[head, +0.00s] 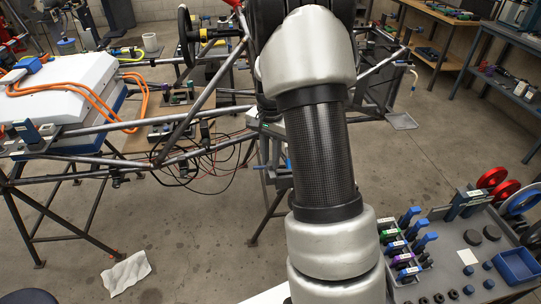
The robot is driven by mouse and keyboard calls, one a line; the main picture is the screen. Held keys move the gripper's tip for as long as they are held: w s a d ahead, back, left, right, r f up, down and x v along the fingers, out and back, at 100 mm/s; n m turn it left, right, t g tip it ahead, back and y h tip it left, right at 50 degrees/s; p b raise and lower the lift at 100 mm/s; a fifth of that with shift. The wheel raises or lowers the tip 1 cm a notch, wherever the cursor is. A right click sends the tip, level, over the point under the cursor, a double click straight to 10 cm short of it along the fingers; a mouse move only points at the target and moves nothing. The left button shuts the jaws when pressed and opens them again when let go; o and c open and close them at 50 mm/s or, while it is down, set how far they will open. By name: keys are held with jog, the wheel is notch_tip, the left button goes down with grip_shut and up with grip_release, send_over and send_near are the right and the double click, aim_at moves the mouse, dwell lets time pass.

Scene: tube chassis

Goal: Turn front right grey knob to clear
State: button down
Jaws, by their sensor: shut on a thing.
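The tube chassis (100,143) stands on dark legs at the left and runs across behind my arm. My silver and black arm crosses the middle of the head view from bottom to top and covers part of the chassis. My gripper is hidden behind the arm, so I cannot see its fingers or what they hold. I cannot make out a front right grey knob. It may be behind the arm or too small to see.
A white battery box (62,88) with orange cables sits on the chassis. A grey tool cart (450,257) with blue-handled tools and a blue bin (517,266) stands at the lower right. A white cloth (126,273) lies on the floor. Shelves stand at the upper right.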

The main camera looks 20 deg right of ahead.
aim_at(271, 162)
jog(key=shift+m, duration=0.5)
jog(key=c, duration=1.6)
grip_release()
notch_tip(271, 162, up, 18)
jog(key=shift+f+p, duration=0.25)
jog(key=shift+p, duration=1)
